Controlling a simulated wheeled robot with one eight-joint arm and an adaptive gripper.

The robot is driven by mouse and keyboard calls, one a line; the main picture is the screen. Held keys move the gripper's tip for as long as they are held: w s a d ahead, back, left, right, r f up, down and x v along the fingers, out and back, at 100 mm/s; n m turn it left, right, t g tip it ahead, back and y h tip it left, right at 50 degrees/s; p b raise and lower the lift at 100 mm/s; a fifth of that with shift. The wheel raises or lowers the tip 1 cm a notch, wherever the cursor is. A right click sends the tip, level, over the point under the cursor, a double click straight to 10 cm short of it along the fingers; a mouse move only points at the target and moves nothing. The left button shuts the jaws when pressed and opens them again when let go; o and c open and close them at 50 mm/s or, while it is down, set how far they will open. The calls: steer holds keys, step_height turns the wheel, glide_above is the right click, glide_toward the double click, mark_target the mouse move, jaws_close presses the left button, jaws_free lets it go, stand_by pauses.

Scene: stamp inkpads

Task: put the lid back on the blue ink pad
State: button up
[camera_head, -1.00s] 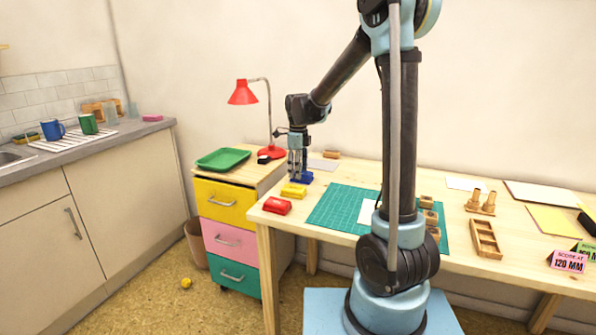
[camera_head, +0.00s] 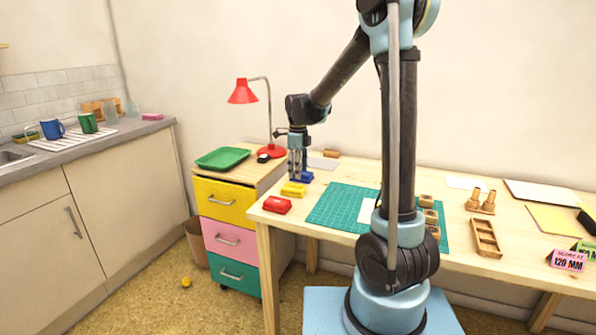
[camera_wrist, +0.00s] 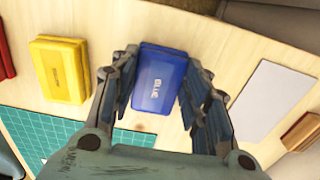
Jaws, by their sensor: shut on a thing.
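The blue ink pad (camera_wrist: 152,101) lies between the fingers of my gripper (camera_wrist: 155,88) in the wrist view, with its labelled blue lid (camera_wrist: 160,66) at the top. The lid looks to be on the pad, but I cannot tell whether it is fully seated. My gripper is shut on the blue piece, one finger on each side. In the head view my gripper (camera_head: 298,176) points down at the table's back left, and part of the blue pad (camera_head: 308,177) shows beside the fingers.
A yellow ink pad (camera_head: 293,190) and a red one (camera_head: 277,205) lie in front of the blue one. A green cutting mat (camera_head: 335,208) is to the right. A grey sheet (camera_wrist: 272,95) and a wooden block (camera_wrist: 303,130) lie right of my gripper in the wrist view.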

steer(key=o, duration=0.9)
steer(key=shift+c, duration=0.2)
steer(key=shift+o, duration=0.6)
steer(key=o, duration=0.3)
steer(key=shift+r, duration=3.5)
steer(key=shift+c, duration=0.3)
